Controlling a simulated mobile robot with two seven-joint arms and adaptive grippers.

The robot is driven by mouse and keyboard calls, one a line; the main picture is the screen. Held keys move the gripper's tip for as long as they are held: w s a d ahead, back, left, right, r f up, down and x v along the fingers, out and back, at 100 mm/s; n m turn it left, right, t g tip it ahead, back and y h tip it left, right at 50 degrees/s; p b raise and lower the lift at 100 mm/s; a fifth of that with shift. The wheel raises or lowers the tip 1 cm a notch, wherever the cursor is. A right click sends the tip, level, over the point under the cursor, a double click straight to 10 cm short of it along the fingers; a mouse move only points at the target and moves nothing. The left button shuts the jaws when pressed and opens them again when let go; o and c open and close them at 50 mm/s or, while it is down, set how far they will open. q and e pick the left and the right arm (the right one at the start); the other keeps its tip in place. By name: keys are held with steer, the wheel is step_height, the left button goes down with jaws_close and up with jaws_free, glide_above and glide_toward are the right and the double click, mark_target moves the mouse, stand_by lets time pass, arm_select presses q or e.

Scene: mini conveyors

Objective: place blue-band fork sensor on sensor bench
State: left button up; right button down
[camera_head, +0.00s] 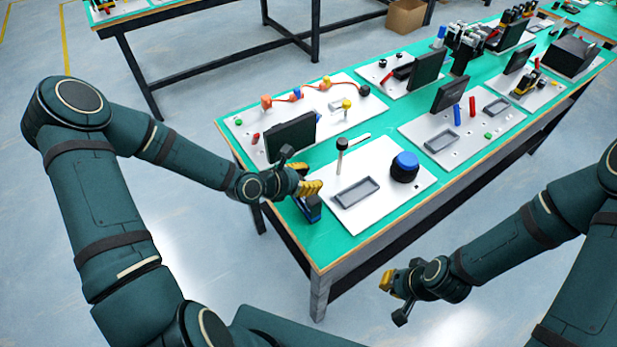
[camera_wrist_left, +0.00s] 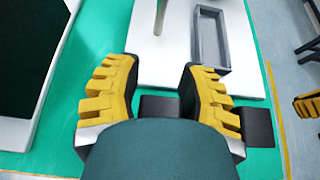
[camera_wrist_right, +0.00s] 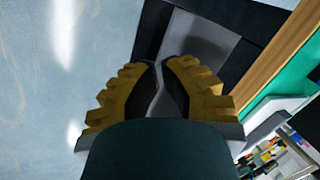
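A dark piece with a blue part (camera_head: 311,208), seemingly the blue-band fork sensor, stands on the green table top at the left edge of the near white board (camera_head: 403,205). My left gripper (camera_head: 312,187) is just above and beside it, partly hiding it. In the left wrist view my left gripper (camera_wrist_left: 158,75) is open, its fingers apart. Dark blocks (camera_wrist_left: 259,127) show between the fingers and right of the right finger; I cannot tell whether they touch. My right gripper (camera_head: 388,281) is shut and empty, away from the table's front edge. No sensor bench is clearly identifiable.
The near board carries a grey tray (camera_head: 357,192), a black-topped post (camera_head: 341,150) and a blue-topped black button (camera_head: 404,166). A dark screen (camera_head: 291,137) stands behind my left gripper. Other boards with parts fill the table further back. Bare green surface lies in front of the near board.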

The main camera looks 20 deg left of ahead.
arm_select(q)
steer(key=shift+r, duration=0.15)
steer(key=shift+s+a+r, duration=0.1)
steer(key=shift+a, duration=0.05)
steer(key=p+v, duration=0.4)
steer(key=v, duration=0.7)
steer(key=shift+s, duration=0.3)
arm_select(e)
steer(key=r, duration=0.1)
steer(key=w+r, duration=0.1)
steer(key=r, duration=0.2)
steer(key=shift+w+d+r, duration=0.15)
steer(key=shift+w+r, duration=0.1)
arm_select(q)
steer(key=shift+a, duration=0.15)
